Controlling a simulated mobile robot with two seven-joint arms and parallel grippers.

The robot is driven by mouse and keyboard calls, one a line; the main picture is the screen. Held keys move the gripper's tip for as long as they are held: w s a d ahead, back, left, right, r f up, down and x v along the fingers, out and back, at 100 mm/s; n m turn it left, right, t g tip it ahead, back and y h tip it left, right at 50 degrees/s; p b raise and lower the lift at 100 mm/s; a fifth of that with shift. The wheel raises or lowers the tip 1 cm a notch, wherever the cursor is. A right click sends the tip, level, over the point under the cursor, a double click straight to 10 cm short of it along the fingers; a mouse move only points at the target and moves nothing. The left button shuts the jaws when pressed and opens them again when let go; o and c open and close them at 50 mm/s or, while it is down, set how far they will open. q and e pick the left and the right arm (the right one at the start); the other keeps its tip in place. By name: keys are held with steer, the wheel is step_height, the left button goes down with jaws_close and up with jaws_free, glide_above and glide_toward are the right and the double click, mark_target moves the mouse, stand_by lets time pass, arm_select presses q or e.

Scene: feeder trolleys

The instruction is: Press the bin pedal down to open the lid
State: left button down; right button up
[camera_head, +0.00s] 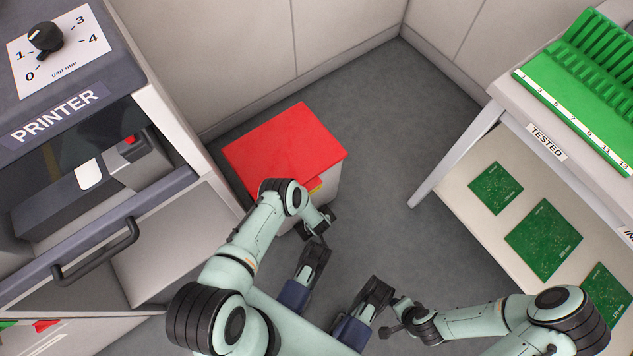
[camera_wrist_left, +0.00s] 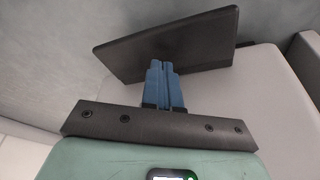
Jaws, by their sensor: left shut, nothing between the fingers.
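The bin (camera_head: 332,190) is a pale box with a flat red lid (camera_head: 285,150), which lies closed. A small yellow label shows on its front, partly behind my left arm. In the left wrist view a flat black plate, which looks like the bin pedal (camera_wrist_left: 190,42), lies just beyond my left gripper (camera_wrist_left: 163,66). Its blue fingers are together and empty, their tips overlapping the plate's near edge; I cannot tell whether they touch. In the head view the pedal is not clearly distinguishable near my left wrist. My right gripper (camera_head: 385,328) is low in the head view, away from the bin, its fingers unclear.
The printer (camera_head: 60,115) stands on the left, with a handled drawer front below. On the right a table (camera_head: 480,215) holds green boards and a green rack (camera_head: 600,85) above. Grey floor (camera_head: 385,130) is clear between bin and table. Pale walls close the back.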

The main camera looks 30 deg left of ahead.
arm_select(q)
steer(key=shift+f, duration=0.1)
arm_select(e)
steer(key=shift+f, duration=0.1)
arm_select(q)
steer(key=shift+f+b, duration=1.35)
steer(key=shift+b, duration=0.2)
steer(key=shift+f, duration=0.8)
arm_select(e)
steer(key=f, duration=0.2)
steer(key=shift+w+f, duration=0.2)
steer(key=shift+f, duration=0.1)
steer(key=shift+s+f+g, duration=0.5)
steer(key=shift+s+g, duration=0.7)
steer(key=shift+s, duration=2.25)
arm_select(q)
step_height(320, 180, up, 4)
steer(key=p, duration=0.3)
steer(key=shift+r, duration=0.2)
steer(key=shift+r+p, duration=1.6)
steer(key=shift+r, duration=0.75)
arm_select(e)
steer(key=w+a+r+t, duration=0.1)
steer(key=w+r+t, duration=0.3)
steer(key=w+r, duration=0.5)
steer(key=w, duration=0.3)
steer(key=shift+w+t, duration=0.15)
steer(key=shift+t, duration=0.15)
